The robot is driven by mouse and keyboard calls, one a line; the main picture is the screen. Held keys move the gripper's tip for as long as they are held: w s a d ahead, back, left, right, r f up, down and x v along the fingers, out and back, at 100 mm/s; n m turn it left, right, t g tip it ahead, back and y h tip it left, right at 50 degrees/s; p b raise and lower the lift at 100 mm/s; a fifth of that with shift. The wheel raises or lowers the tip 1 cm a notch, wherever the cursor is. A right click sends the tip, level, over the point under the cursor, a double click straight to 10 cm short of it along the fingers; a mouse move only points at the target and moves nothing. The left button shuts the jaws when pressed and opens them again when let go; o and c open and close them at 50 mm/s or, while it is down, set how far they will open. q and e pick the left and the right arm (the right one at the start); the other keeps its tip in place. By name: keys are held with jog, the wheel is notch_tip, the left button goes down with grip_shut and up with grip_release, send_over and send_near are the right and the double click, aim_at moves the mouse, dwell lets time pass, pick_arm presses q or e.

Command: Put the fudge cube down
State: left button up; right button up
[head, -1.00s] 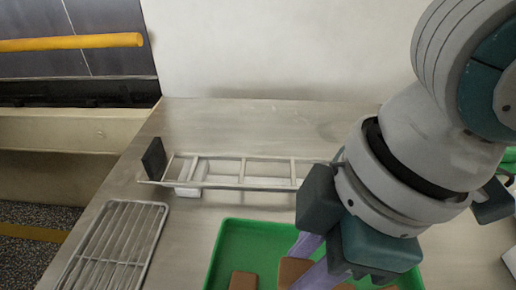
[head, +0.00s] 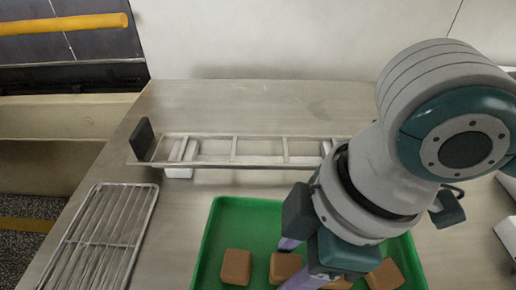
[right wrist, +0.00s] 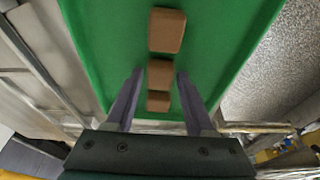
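Several brown fudge cubes lie in a green tray (head: 216,232) on the steel table. One fudge cube (head: 284,267) is at my right gripper (head: 292,263), with one finger behind it and one in front. The right wrist view shows the fudge cube (right wrist: 160,74) between the fingertips (right wrist: 160,72), with a visible gap on each side, so the gripper is open. Another cube (head: 236,267) is to the left, and one (head: 384,275) to the right. One more (head: 337,284) is partly hidden by the gripper. My left gripper is not in view.
A long metal frame (head: 233,149) with a dark end plate (head: 142,138) stands behind the tray. A wire rack (head: 100,240) lies to the left. White items (head: 508,238) sit at the right edge. The table's back strip is clear.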

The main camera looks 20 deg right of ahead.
jog(key=shift+o, duration=0.7)
jog(key=shift+r, duration=0.35)
jog(key=p+v, duration=0.3)
jog(key=v, duration=0.8)
jog(key=a+m+t+y, duration=0.2)
jog(key=a+m, duration=0.1)
jog(key=a, duration=0.1)
jog(key=s+d+f+m+h, duration=0.1)
jog(key=s+d+f+m, duration=0.1)
jog(key=d+m, duration=0.1)
jog(key=s+d+f+m+h, duration=0.1)
jog(key=s+d+m+h, duration=0.1)
jog(key=d+m, duration=0.1)
jog(key=s+d+f+m+h, duration=0.1)
jog(key=s+d+f+m, duration=0.1)
jog(key=d, duration=0.3)
jog(key=shift+s+d+f+m+t+h, duration=0.2)
jog(key=shift+s+f+m+t+h, duration=0.1)
jog(key=shift+s+m, duration=0.25)
